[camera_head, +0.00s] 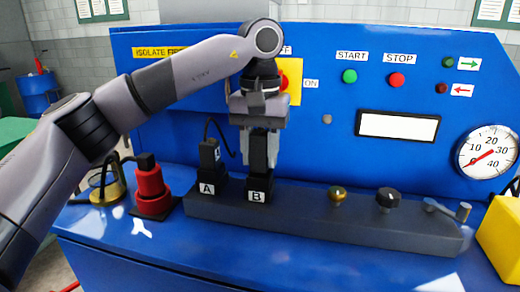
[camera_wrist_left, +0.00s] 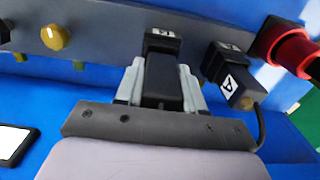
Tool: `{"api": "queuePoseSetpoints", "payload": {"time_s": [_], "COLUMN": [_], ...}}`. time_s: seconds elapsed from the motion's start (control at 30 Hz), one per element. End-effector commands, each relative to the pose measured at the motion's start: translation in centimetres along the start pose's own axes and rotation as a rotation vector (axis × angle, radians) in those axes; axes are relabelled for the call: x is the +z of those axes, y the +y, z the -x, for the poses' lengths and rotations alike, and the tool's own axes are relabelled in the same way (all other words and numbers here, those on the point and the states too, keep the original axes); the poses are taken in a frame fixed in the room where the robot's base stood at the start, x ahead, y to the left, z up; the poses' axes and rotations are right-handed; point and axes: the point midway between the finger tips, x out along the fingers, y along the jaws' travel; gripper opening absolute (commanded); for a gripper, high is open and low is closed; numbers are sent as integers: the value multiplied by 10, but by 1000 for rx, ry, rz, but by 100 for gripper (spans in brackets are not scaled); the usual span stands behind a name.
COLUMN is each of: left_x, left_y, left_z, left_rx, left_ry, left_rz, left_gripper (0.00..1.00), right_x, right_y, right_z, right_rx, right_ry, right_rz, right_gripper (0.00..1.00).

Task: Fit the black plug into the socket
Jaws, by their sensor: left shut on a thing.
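My left gripper (camera_head: 258,160) points down over the grey block and is shut on a black plug (camera_head: 259,150). The wrist view shows the plug (camera_wrist_left: 163,78) between the two pale fingers (camera_wrist_left: 163,90). The plug stands upright in line with the black socket marked B (camera_head: 258,190), which also shows in the wrist view (camera_wrist_left: 163,40). Plug and socket appear to meet, but I cannot tell how deep the plug sits. To its left, another black plug with a cable (camera_head: 209,158) stands in the socket marked A (camera_head: 207,187).
A red connector (camera_head: 150,183) stands left of the grey block (camera_head: 300,213). A brass knob (camera_head: 338,196), a black knob (camera_head: 388,199) and a grey lever (camera_head: 447,209) sit to the right. The blue panel with buttons and gauge (camera_head: 487,152) rises behind. A yellow box (camera_head: 502,235) stands at far right.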

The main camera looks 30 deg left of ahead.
Motion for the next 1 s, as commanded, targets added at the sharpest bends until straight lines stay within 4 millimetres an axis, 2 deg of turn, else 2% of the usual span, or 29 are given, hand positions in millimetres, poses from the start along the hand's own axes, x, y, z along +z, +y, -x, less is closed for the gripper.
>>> {"api": "queuePoseSetpoints", "payload": {"time_s": [0.6, 0.63, 0.7, 1.0], "left_x": [0, 0, 0, 0], "left_y": [0, 0, 0, 0], "left_z": [-16, -16, -16, -15], "left_rx": [0, 0, 0, 0], "left_ry": [0, 0, 0, 0], "left_rz": [0, 0, 0, 0], "left_gripper": [1, 45, 67, 68], "right_x": [5, 5, 5, 5], "right_y": [0, 0, 0, 0], "right_z": [-4, -4, -3, -4], "right_rx": [0, 0, 0, 0], "right_ry": [0, -1, 0, 0], "right_rz": [0, 0, 0, 0], "right_gripper": [43, 43, 43, 43]}}
